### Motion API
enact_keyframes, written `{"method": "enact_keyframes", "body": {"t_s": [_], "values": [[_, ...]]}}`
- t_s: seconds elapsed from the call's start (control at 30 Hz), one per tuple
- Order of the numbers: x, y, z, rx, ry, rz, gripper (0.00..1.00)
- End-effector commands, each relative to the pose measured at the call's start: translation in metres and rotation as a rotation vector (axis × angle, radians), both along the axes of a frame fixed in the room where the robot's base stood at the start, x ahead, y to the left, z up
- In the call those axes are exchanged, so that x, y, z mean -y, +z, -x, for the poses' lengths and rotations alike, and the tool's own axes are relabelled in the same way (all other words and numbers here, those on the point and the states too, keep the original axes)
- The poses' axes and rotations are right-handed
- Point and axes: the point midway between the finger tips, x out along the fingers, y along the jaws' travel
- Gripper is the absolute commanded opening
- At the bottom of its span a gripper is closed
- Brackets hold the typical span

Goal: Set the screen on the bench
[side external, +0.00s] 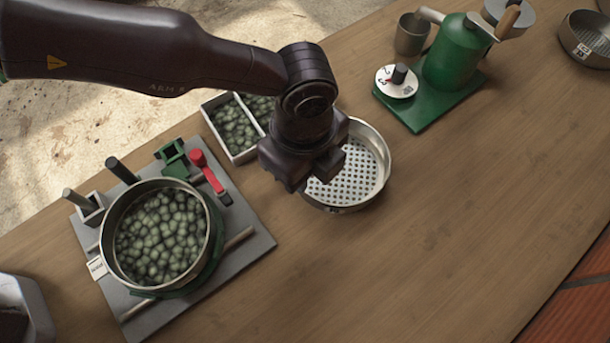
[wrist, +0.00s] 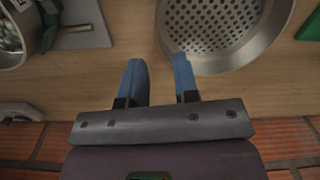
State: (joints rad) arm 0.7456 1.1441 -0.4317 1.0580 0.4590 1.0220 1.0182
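The screen (side external: 362,183) is a round metal pan with a perforated floor, and it appears to rest on the wooden bench (side external: 440,230). It also shows at the top of the wrist view (wrist: 215,25). My gripper (side external: 318,180) is over the screen's left side in the side view and hides part of its rim. In the wrist view, my gripper's blue fingers (wrist: 159,65) are apart with bare bench between them. The right finger overlaps the screen's rim, and the left finger is outside it. I cannot tell whether either finger touches the rim.
A pot of green beans (side external: 160,237) sits on a grey plate with a red-handled lever (side external: 208,177). A white divided tray (side external: 232,128) stands behind my gripper. A green hand-cranked machine (side external: 455,65) and another round pan (side external: 585,40) are at upper right. The front-right bench is clear.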

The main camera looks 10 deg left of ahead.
Motion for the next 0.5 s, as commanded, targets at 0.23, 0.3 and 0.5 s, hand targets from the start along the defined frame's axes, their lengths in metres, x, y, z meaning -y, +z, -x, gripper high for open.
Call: {"method": "enact_keyframes", "body": {"t_s": [0.23,0.3,0.5], "values": [[0.0,0.044,0.0,0.001,0.001,0.002,0.28],[0.0,0.05,0.0,0.001,0.0,0.001,0.28],[0.0,0.055,0.0,-0.001,0.0,-0.001,0.28]]}}
